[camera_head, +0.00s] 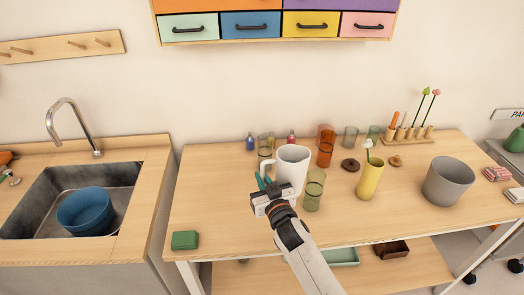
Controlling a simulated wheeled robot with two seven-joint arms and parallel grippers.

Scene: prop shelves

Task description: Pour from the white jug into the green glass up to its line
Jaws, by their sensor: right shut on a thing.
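The white jug (290,170) stands about upright at the middle of the table, its open mouth up and its handle on the left. My right gripper (264,183) comes in from the front and is shut at the jug's handle side; the grip itself is small and partly hidden. I cannot tell whether the jug touches the table. An olive-green clear glass (314,190) stands upright just right of the jug, close to it. Its fill level and line are too small to make out. My left gripper is not in view.
Behind the jug are small bottles, an amber glass (325,148) and other clear glasses. A yellow vase (369,178) and grey pot (448,181) stand to the right. A green block (185,240) lies front left. A sink (72,200) with a blue bowl is further left.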

